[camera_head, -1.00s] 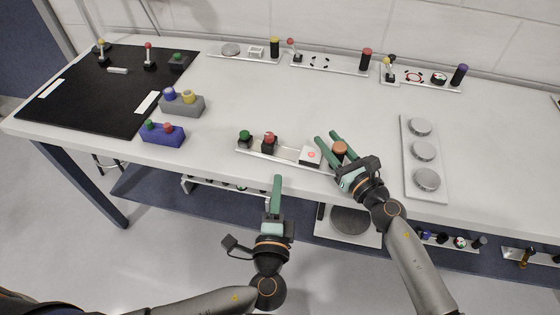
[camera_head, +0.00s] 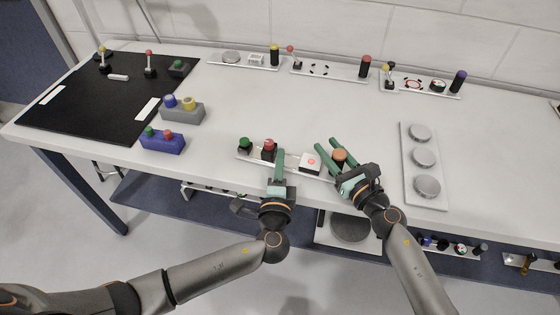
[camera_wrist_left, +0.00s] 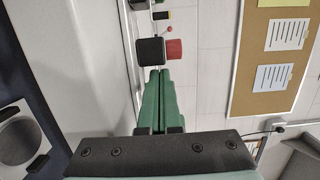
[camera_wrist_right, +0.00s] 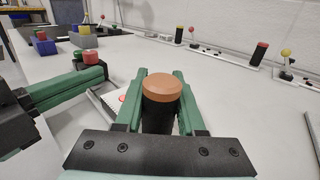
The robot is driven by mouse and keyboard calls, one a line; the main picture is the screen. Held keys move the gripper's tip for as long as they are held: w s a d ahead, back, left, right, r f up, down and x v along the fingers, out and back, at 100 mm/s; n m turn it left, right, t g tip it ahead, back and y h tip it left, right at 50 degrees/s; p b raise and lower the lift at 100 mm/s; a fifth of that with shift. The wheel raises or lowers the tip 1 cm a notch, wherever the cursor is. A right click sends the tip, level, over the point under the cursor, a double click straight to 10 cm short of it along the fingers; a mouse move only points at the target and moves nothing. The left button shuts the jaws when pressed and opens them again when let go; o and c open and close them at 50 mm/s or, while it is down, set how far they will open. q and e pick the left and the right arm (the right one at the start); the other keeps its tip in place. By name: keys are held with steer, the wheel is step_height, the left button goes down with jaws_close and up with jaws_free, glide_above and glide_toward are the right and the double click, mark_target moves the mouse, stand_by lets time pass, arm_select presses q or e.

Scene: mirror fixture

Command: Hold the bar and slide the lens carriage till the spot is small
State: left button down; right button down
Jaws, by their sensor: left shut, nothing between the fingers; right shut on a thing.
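A light rail (camera_head: 290,169), which looks like the bar, lies near the table's front edge. On it stand a green-topped block (camera_head: 245,145), a black block with a red knob (camera_head: 269,149), which may be the lens carriage, and a white block with a red spot (camera_head: 310,163). My right gripper (camera_head: 325,141) is shut on a black post with an orange top (camera_head: 339,156) at the rail's right end. My left gripper (camera_head: 281,152) is shut and empty, right beside the red-knobbed block. The left wrist view shows that block (camera_wrist_left: 150,51) just beyond the fingertips; contact is unclear.
A plate with three grey discs (camera_head: 423,151) lies to the right. A blue button box (camera_head: 162,141) and a grey one (camera_head: 182,110) stand to the left, near a black mat (camera_head: 80,108). Several fixtures (camera_head: 330,69) line the back. The middle of the table is clear.

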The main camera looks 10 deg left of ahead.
arm_select(q)
steer(key=shift+a, duration=0.75)
steer(key=shift+s, duration=0.1)
steer(key=s+d, duration=0.1)
steer(key=s, duration=0.8)
steer(key=shift+s+d, duration=0.35)
